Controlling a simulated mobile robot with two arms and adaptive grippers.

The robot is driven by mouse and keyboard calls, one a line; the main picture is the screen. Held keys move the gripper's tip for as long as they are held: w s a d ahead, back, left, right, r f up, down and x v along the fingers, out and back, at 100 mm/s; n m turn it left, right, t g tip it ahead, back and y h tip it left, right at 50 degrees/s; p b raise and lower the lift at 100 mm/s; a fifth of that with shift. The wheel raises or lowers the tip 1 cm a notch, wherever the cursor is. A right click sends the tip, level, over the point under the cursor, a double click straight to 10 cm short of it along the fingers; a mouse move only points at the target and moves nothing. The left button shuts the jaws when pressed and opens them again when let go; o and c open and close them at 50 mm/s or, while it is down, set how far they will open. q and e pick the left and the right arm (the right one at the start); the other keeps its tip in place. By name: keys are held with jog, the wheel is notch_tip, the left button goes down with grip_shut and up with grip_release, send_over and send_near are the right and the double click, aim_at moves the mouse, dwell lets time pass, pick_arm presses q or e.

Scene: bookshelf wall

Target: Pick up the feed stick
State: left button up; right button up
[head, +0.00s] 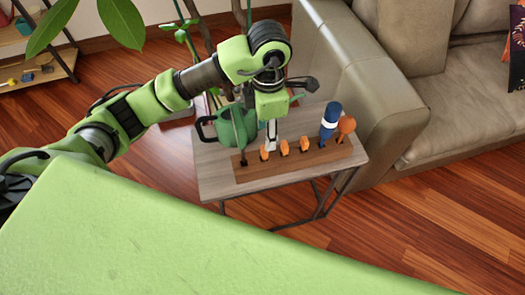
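A wooden rack (300,162) lies along the front of a small side table and holds several upright things. Several small orange pieces (284,148) stand in its middle; they may be the feed sticks, but I cannot tell for sure. A thin green stick (240,135) stands at its left end. A blue piece with a white band (329,121) and an orange round-topped piece (346,125) stand at its right end. My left gripper (271,142) points down over the rack, close to the leftmost orange pieces. Its fingers are too small to read, and contact is unclear.
The side table (214,176) has a green watering can (226,127) at its back left, behind the rack. Plant stems and leaves (122,20) rise behind. A beige sofa (400,110) stands close on the right. Wooden floor (420,215) is clear in front.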

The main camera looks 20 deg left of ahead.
aim_at(264, 158)
pick_arm(q)
notch_tip(264, 158, down, 4)
jog(key=shift+a, duration=0.15)
jog(key=shift+f, duration=0.2)
notch_tip(264, 158, down, 4)
jog(key=shift+f+p, duration=0.25)
jog(key=shift+p, duration=0.05)
jog(key=shift+f, duration=0.45)
jog(key=c, duration=0.9)
pick_arm(e)
jog(key=shift+r, duration=0.4)
